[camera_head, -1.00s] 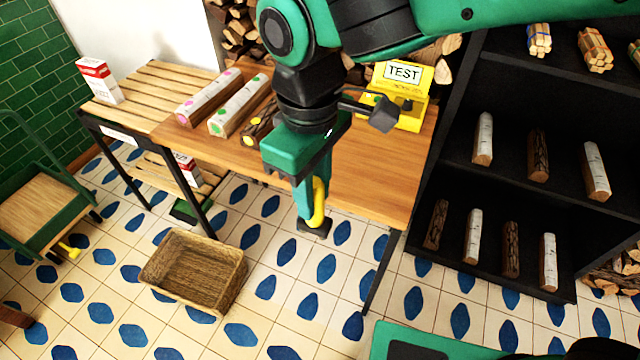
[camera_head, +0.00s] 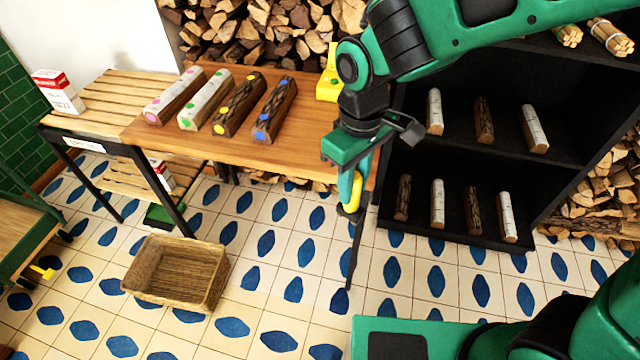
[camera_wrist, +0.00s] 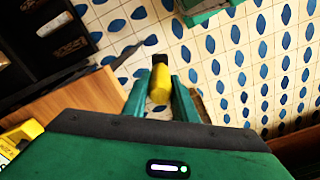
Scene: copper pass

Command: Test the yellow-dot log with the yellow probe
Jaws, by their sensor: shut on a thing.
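My gripper (camera_head: 351,196) is shut on the yellow probe (camera_head: 356,188), in front of the table's right front edge and above the floor. The wrist view shows the yellow probe (camera_wrist: 160,84) with a dark tip between the two green fingers. The yellow-dot log (camera_head: 238,104) has dark bark and lies on the wooden table (camera_head: 290,150), third from the left in a row of logs. It is well to the left of my gripper. The yellow tester (camera_head: 329,77) stands at the table's back right, partly hidden behind my arm.
Pink-dot (camera_head: 174,95), green-dot (camera_head: 205,99) and blue-dot (camera_head: 275,107) logs lie beside the yellow-dot one. A wicker basket (camera_head: 218,283) is on the tiled floor. A black shelf (camera_head: 455,165) with small logs stands right. The table between the blue-dot log and my arm is clear.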

